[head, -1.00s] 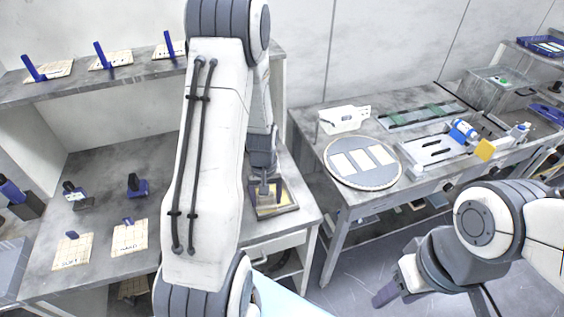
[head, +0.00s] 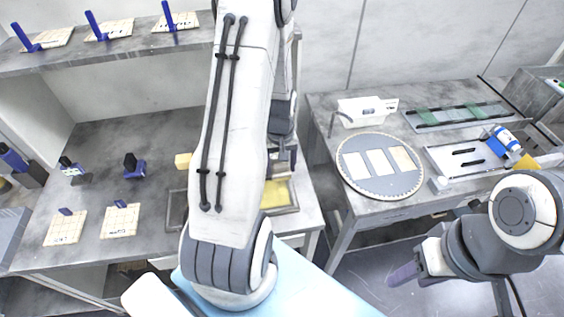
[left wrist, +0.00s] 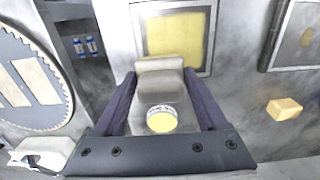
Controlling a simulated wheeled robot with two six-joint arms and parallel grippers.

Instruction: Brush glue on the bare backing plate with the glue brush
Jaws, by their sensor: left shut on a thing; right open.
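My left gripper (left wrist: 161,95) is shut on what looks like the glue brush (left wrist: 160,118), a round handle with a yellow end and a pale, wide head. It is over or beside a tray (left wrist: 212,30) with a yellow layer; I cannot tell if the head touches it. In the head view that tray (head: 288,208) is partly hidden by my left arm, and the brush is mostly hidden. A round toothed platen (head: 350,182) carries several pale rectangular plates; the rightmost (head: 403,159) is beige, and I cannot tell which is bare. My right gripper (head: 403,274) is open and empty before the right bench.
A second tray (left wrist: 273,62) and a yellowish block (left wrist: 285,109) stand near the yellow tray. A white holder (head: 365,112) stands behind the platen. A blue-and-white bottle (head: 505,139) lies to the right. Boards with blue handles (head: 98,27) are on the upper shelf.

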